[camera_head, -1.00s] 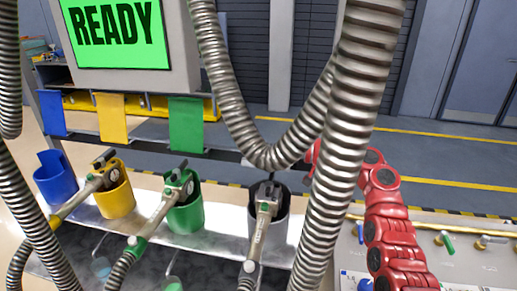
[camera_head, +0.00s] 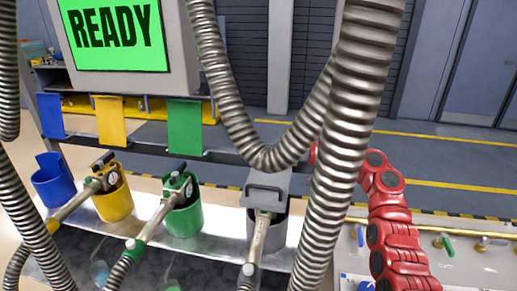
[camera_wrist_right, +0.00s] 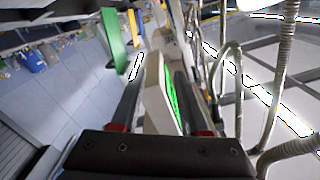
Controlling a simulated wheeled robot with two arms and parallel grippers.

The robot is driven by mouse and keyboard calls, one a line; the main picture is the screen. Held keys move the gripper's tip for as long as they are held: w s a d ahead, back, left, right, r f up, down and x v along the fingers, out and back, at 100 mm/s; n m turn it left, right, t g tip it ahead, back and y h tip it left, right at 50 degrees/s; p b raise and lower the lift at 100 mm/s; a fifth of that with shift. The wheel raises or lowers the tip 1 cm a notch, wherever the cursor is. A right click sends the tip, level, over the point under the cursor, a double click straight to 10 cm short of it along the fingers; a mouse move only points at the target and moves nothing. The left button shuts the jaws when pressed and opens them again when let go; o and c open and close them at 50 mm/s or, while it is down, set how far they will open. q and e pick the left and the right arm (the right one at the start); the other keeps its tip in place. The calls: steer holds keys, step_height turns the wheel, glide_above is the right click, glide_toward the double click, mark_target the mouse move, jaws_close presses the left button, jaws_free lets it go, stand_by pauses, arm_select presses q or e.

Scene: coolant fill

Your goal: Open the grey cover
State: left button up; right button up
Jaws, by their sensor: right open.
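A grey panel with a handle, which looks like the grey cover (camera_head: 270,180), lies tilted over the grey holder (camera_head: 276,236) in the head view. A nozzle (camera_head: 260,238) sticks out of that holder below the panel. My right arm (camera_head: 388,205) reaches in from the right and bends left behind the thick hose, which hides its gripper there. In the right wrist view my right gripper (camera_wrist_right: 158,85) is open, with its fingers apart. I cannot make out the grey cover in the wrist view. My left gripper is not in view.
Blue (camera_head: 50,115), yellow (camera_head: 110,122) and green (camera_head: 185,127) covers stand upright behind their holders, where the yellow and green ones hold nozzles. Thick ribbed hoses (camera_head: 345,120) hang in front. A screen (camera_head: 113,35) reads READY. A side bench (camera_head: 475,262) with valves is at right.

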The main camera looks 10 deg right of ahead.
steer(key=b+v, duration=0.4)
steer(key=v, duration=1.2)
steer(key=shift+d, duration=0.15)
